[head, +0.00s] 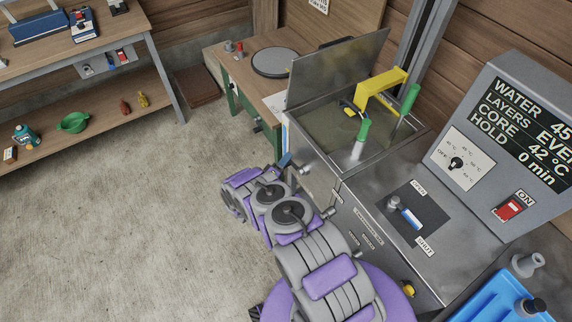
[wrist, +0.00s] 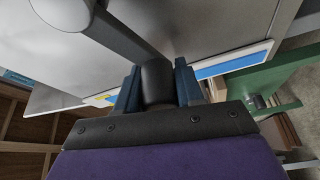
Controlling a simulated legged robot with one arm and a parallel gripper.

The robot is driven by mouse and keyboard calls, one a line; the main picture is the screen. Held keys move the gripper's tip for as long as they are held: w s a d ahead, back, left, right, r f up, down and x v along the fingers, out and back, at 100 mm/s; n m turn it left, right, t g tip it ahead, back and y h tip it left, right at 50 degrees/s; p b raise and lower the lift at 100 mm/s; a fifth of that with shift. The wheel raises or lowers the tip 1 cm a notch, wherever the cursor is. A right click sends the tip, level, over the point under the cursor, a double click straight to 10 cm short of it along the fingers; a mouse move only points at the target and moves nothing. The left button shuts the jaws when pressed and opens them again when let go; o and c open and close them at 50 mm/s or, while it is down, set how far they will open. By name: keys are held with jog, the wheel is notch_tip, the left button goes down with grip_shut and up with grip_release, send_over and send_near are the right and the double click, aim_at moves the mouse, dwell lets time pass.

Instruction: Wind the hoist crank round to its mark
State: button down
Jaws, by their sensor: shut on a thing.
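In the wrist view, my gripper (wrist: 157,85) has its dark blue fingers closed on both sides of the dark round crank grip (wrist: 157,80). The grey crank arm (wrist: 115,38) runs from the grip up and left to a rounded hub at the picture's edge. In the head view, my gripper (head: 287,161) is at the left side of the steel tank, where the crank is small and partly hidden by my arm. I cannot make out the crank's mark. Behind the crank is a metal panel with white, blue and yellow labelling.
The steel tank (head: 318,148) has a raised lid, with a yellow frame (head: 378,88) and green handles above it. A control panel (head: 500,120) stands right. A green-legged bench (head: 245,100) is behind, and a blue container (head: 500,300) is front right. Floor (head: 130,230) left is clear.

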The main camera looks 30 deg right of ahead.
jog(key=shift+w+r+m, duration=0.1)
jog(key=shift+r+m, duration=0.2)
dwell(0.4)
jog(key=c, duration=0.8)
grip_release()
jog(key=v, duration=0.5)
jog(key=b+v, duration=0.1)
jog(key=v, duration=1.1)
jog(key=shift+a+f+b, duration=0.2)
jog(key=shift+f+b, duration=0.1)
